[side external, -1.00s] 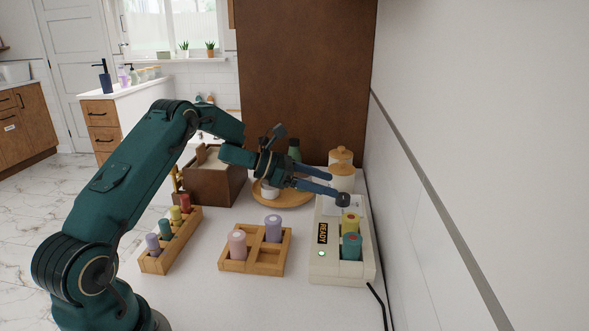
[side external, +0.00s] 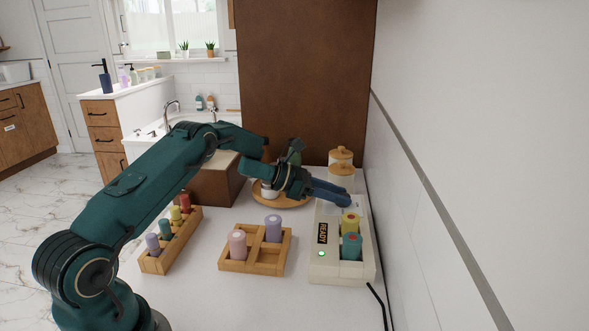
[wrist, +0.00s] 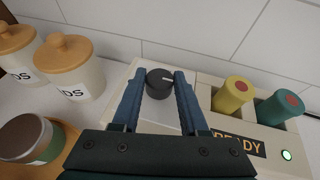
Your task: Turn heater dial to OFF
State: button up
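The heater is a cream box (side external: 325,272) with a READY label and a lit green light. Its black dial (wrist: 158,84) shows in the wrist view, with a white pointer line directed to the right. My gripper (wrist: 160,76) is open, with one blue finger on each side of the dial and seemingly a narrow gap at each. In the side view my gripper (side external: 347,199) reaches the far end of the heater and hides the dial. No OFF marking can be read around the dial.
Yellow (side external: 350,225) and teal (side external: 351,246) rollers stand in the heater beside the dial. Lidded jars (wrist: 72,68) and a round wooden tray (side external: 281,201) are close by. The wall rises just behind the heater. Wooden racks (side external: 254,266) hold other rollers.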

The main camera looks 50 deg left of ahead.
grip_shut()
jog(key=shift+d+n+y, duration=0.1)
jog(key=shift+n+y, duration=0.2)
jog(key=shift+y, duration=0.1)
jog(key=shift+s+d+n+t+y, duration=0.15)
jog(key=shift+n+t+y, duration=0.65)
jog(key=shift+n+y, duration=0.65)
jog(key=shift+d+n+y, duration=0.15)
jog(key=shift+n+y, duration=1)
jog(key=shift+y, duration=0.2)
jog(key=shift+t+y, duration=0.3)
jog(key=o, duration=0.7)
grip_release()
jog(key=shift+c, duration=0.2)
